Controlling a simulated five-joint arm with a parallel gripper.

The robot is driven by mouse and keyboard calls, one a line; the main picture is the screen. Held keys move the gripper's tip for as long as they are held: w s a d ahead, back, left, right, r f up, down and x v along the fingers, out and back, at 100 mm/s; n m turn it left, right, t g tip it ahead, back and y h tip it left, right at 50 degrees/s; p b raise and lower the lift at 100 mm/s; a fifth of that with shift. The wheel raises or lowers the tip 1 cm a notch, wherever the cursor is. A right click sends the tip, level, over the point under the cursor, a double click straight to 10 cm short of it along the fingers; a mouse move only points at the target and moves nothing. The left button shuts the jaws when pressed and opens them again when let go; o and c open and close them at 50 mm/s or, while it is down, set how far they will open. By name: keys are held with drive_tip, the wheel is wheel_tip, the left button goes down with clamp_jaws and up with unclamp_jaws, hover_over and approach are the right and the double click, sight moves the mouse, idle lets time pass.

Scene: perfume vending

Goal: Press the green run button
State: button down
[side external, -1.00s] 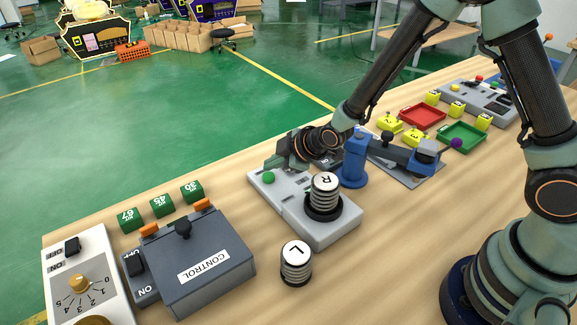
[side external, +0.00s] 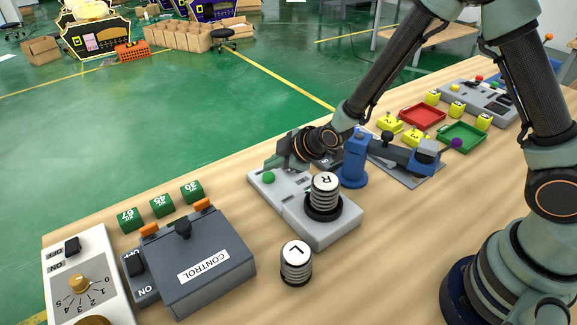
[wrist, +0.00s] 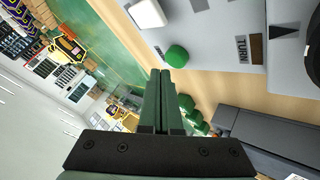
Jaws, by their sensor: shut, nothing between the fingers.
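The green run button (side external: 269,178) is a round dome on the far left end of a light grey panel (side external: 333,232). In the wrist view the green button (wrist: 176,56) shows just beyond and to the right of my fingertips. My gripper (wrist: 160,73) is shut with nothing between its fingers. In the side view my gripper (side external: 270,164) hangs over the far end of the panel, close to the button. I cannot tell whether the fingertips touch it.
A stack of discs marked R (side external: 325,190) stands on the panel, and a stack marked L (side external: 296,264) stands on the table. A dark CONTROL box (side external: 199,262) and green number blocks (side external: 162,206) lie left. A blue arm-like fixture (side external: 353,165) stands right.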

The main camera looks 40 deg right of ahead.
drive_tip(key=shift+d+f, duration=0.1)
drive_tip(key=shift+f, duration=0.35)
